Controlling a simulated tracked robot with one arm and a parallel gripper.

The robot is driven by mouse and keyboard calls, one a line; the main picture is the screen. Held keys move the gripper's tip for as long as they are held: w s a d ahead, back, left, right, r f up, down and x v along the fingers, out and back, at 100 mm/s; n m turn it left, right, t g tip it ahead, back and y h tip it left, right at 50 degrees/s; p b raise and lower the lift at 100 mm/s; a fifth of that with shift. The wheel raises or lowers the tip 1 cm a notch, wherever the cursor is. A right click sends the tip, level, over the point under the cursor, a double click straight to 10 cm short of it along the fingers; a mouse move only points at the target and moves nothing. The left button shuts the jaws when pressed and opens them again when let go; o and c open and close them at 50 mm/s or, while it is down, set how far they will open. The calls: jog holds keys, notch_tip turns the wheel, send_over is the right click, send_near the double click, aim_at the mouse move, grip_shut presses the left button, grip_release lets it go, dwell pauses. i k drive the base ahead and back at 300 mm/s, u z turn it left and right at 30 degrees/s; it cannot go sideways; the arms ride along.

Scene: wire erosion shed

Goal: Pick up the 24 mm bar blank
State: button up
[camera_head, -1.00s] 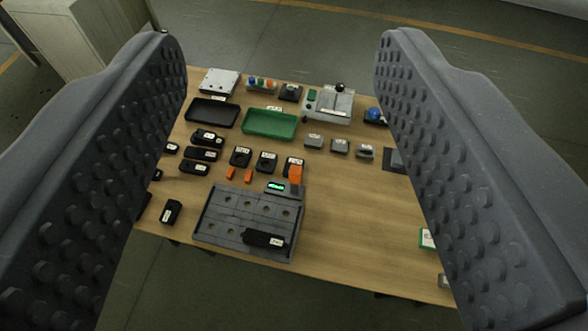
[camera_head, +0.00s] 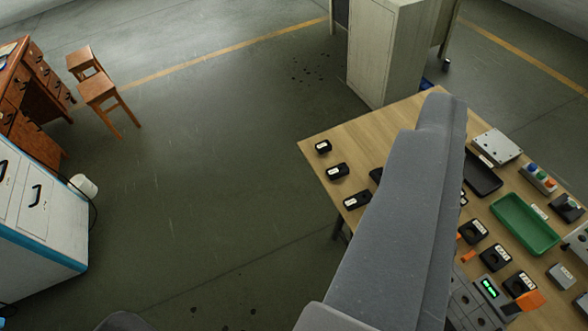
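I cannot tell which thing is the 24 mm bar blank, as the labels are too small to read. The other finger is out of view. No second finger or held thing shows right beside the visible one, so it stands apart. The finger hides part of the tabletop.
The table (camera_head: 315,150) also bears a black tray (camera_head: 484,180), a green tray (camera_head: 525,224), black holed blocks (camera_head: 495,257), a button box (camera_head: 540,178) and a grey plate (camera_head: 497,145). A cabinet (camera_head: 380,50) stands behind.

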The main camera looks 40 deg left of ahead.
aim_at(336, 172)
jog(key=u, duration=0.5)
jog(key=k, duration=0.5)
jog(key=u, duration=1.25)
jog(key=i, duration=2.25)
jog(key=z, duration=1.55)
